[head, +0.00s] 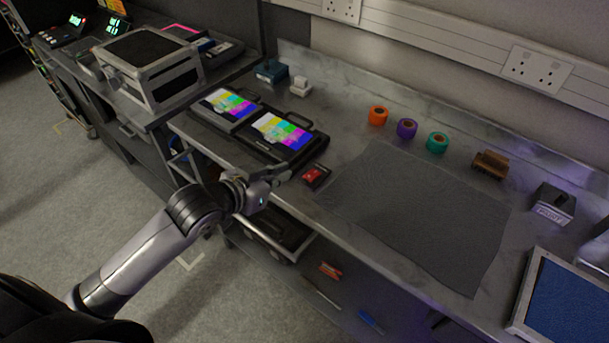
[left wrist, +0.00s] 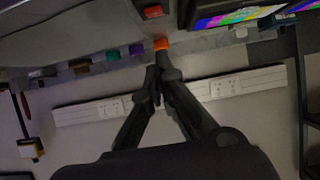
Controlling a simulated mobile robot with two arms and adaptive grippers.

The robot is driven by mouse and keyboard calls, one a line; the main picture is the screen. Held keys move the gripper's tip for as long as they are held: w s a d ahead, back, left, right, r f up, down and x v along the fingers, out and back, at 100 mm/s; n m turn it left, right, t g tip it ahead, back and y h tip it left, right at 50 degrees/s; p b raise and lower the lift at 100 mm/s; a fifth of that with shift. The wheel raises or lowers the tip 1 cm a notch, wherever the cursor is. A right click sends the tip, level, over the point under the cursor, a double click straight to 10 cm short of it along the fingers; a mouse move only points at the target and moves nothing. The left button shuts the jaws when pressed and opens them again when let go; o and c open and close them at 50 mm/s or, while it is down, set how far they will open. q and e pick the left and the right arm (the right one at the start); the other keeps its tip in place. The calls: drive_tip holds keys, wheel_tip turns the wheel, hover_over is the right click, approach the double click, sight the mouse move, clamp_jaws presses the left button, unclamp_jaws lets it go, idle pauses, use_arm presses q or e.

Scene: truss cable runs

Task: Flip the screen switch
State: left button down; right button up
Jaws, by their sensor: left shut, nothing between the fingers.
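A small dark box with a red switch (head: 316,175) sits near the front edge of the bench, just right of the nearer screen. It also shows at the top of the left wrist view (left wrist: 153,11). Two screens in dark cases, a farther one (head: 229,103) and a nearer one (head: 281,132), show colour bars. My left gripper (head: 285,172) is shut and empty. In the head view its tips appear just left of the red switch; I cannot tell the exact gap. Its fingers come together in the left wrist view (left wrist: 158,72). My right gripper is out of view.
A grey mat (head: 420,210) lies right of the switch. Orange (head: 378,115), purple (head: 407,128) and green (head: 437,142) tape rolls stand behind it. A label-bearing grey box (head: 552,205) and a blue-topped tray (head: 565,300) are at right. A shelf lies below the bench.

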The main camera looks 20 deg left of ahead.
use_arm(q)
drive_tip(key=r, duration=0.2)
drive_tip(key=p, duration=0.2)
hover_over(312, 175)
drive_tip(key=s, duration=0.2)
wheel_tip(312, 175, down, 4)
drive_tip(key=shift+a+f, duration=0.15)
drive_tip(key=shift+f, duration=0.1)
drive_tip(key=f, duration=0.2)
drive_tip(key=shift+s+a+f, duration=0.1)
drive_tip(key=shift+s+f, duration=0.25)
drive_tip(key=shift+s+a+f, duration=0.1)
drive_tip(key=shift+s+f, duration=0.1)
drive_tip(key=shift+f, duration=0.5)
